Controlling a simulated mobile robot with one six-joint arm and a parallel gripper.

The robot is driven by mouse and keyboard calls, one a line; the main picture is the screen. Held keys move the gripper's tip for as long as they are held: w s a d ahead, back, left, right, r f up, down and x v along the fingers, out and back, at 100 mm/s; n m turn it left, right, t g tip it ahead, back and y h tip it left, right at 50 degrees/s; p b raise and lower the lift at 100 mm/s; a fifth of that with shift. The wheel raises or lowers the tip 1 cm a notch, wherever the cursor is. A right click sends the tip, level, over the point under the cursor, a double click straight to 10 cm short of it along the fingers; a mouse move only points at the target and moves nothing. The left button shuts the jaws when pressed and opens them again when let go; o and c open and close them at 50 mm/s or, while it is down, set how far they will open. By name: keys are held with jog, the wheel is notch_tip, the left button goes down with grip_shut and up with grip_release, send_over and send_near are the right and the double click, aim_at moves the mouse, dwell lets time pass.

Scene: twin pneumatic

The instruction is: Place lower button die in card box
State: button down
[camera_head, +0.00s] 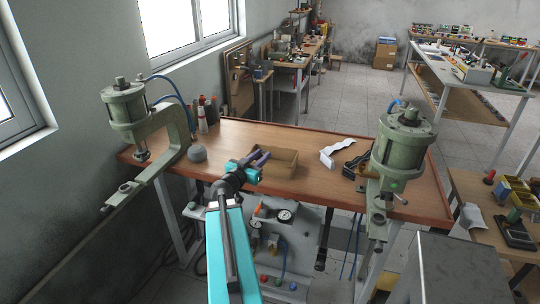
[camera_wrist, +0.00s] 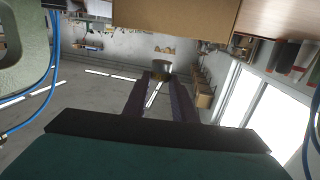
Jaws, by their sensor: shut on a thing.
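In the head view my gripper (camera_head: 262,157) is over the table at the left side of the open card box (camera_head: 282,169). I cannot make out the die in the head view. The card box also shows as a brown panel at the top of the wrist view (camera_wrist: 180,14). The die appears apart from the box.
The wooden table (camera_head: 325,185) carries a green press at the left (camera_head: 150,140) and another at the right (camera_head: 395,150). A grey round object (camera_head: 197,154) sits near the left press. A white bracket-like piece (camera_head: 335,152) and a black item (camera_head: 358,163) lie right of the box.

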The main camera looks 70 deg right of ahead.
jog(key=d+p, duration=0.2)
jog(key=d, duration=0.7)
jog(key=shift+d+f, duration=0.4)
jog(key=shift+f, duration=0.05)
jog(key=shift+w+f, duration=0.1)
jog(key=shift+w, duration=0.05)
jog(key=shift+f+p, duration=0.4)
jog(key=shift+f, duration=1.25)
jog(key=shift+f, duration=0.6)
jog(key=c, duration=1.5)
grip_release()
jog(key=shift+o, duration=0.2)
jog(key=shift+r, duration=0.1)
